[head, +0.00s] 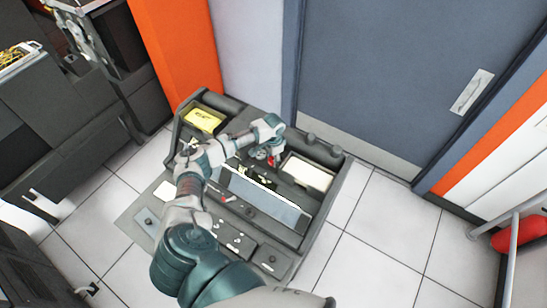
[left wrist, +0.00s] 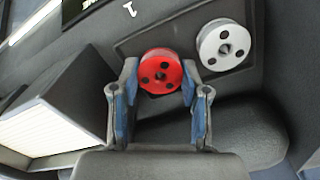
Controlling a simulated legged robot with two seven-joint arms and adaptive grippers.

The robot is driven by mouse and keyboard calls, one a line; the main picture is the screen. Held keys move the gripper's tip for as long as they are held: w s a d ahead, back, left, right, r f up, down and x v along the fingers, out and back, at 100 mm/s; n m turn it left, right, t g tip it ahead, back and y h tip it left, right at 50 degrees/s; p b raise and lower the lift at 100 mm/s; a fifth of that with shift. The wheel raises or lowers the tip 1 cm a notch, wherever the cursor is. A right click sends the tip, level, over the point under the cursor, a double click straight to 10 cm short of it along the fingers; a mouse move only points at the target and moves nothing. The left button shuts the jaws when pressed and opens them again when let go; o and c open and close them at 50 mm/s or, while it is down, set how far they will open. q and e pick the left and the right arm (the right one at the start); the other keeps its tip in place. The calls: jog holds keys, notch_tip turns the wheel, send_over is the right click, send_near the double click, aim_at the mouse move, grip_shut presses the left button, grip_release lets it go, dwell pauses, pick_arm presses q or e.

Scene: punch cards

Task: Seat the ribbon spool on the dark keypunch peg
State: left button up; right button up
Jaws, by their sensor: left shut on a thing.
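A red ribbon spool (left wrist: 160,84) with dark holes around a dark centre sits between the fingers of my left gripper (left wrist: 160,70) in the left wrist view. The gripper is shut on it, one finger on each side. In the head view my left gripper (head: 270,153) is over the back of the dark keypunch (head: 283,258), with a little red showing at its tip. A pale grey spool (left wrist: 209,50) lies to the right of the red one on the dark recessed panel, apart from it. I cannot make out the peg or whether the red spool touches the panel. My right gripper is out of view.
A white card stack (head: 308,172) stands in the keypunch right of the gripper; a yellow block (head: 204,118) lies at its back left. A blue-grey door (head: 390,80) is behind.

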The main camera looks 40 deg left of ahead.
aim_at(273, 160)
pick_arm(q)
jog(key=shift+s+f, duration=0.1)
dwell(0.6)
jog(key=o, duration=1.1)
jog(key=shift+f, duration=0.1)
jog(key=o, duration=0.4)
jog(key=shift+c, duration=0.2)
notch_tip(273, 160, up, 4)
jog(key=p, duration=0.3)
jog(key=shift+f, duration=0.25)
jog(key=shift+r, duration=2.85)
